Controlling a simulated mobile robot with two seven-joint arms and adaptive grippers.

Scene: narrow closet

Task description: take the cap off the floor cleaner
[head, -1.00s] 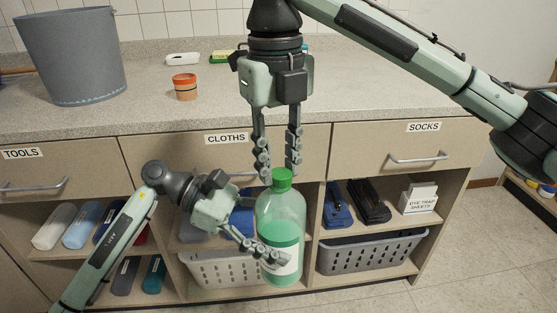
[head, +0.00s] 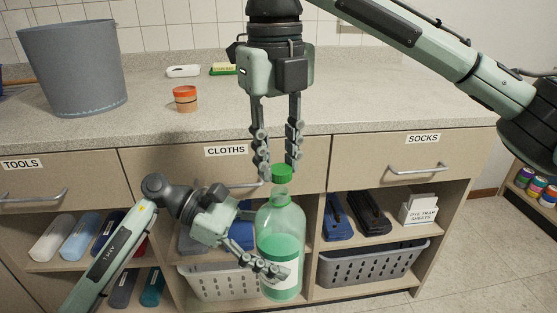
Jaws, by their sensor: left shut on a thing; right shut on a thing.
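The floor cleaner is a clear green bottle (head: 281,222) with green liquid and a pale label. It stands upright in front of the shelves. Its green cap (head: 282,173) sits above the neck, and the bare neck shows below it. My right gripper (head: 281,168) comes down from above and is shut on the cap, a fingertip on each side. My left gripper (head: 272,268) reaches in from the left and is shut on the lower part of the bottle. Its fingers cover part of the label.
Behind are drawers labelled TOOLS, CLOTHS (head: 226,151) and SOCKS, with handles sticking out. Open floor lies at right.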

